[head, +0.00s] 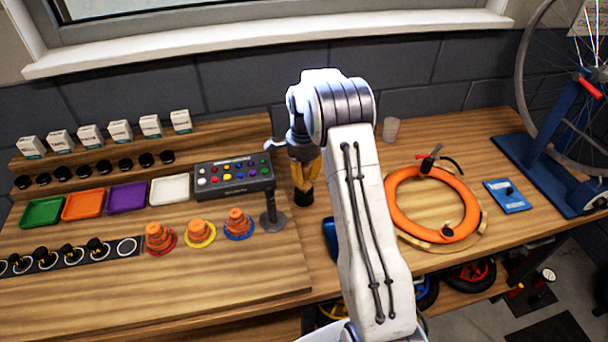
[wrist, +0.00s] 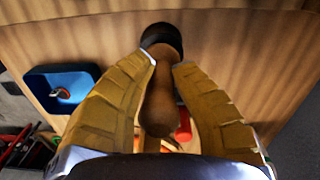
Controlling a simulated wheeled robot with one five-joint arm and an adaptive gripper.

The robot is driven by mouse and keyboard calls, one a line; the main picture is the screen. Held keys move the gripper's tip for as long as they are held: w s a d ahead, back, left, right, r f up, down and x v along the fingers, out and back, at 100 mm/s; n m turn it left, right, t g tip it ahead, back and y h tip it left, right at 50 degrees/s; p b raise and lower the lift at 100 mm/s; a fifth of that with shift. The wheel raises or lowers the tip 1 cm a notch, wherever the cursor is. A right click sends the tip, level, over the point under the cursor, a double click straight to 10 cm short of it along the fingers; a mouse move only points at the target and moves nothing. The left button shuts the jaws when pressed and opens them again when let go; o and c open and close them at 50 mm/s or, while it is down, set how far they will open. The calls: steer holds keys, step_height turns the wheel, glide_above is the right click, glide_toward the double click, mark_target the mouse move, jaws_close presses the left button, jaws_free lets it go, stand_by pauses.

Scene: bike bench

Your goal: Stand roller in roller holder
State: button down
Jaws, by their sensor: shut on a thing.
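My gripper (head: 304,172) is over the bench, just right of the button panel. In the wrist view its two tan fingers (wrist: 163,85) are shut on the roller (wrist: 160,98), a brown wooden-looking handle pointing at the bench. The far end of the roller meets a dark round piece (wrist: 162,38), which also shows below my gripper in the head view (head: 303,197). It looks like the roller holder, close to the bench top. I cannot tell whether the roller is seated inside it or only just above it. My fingers hide part of the roller.
The button panel (head: 233,174) on its post stands close left of my gripper. A blue tray (wrist: 60,88) lies near the bench edge. An orange ring (head: 400,205) is to the right, a clear cup (head: 390,130) behind. Orange cone stacks (head: 237,222) stand at left.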

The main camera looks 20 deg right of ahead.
steer(key=shift+f+b, duration=0.55)
steer(key=shift+f, duration=0.3)
steer(key=c, duration=1.1)
jaws_free()
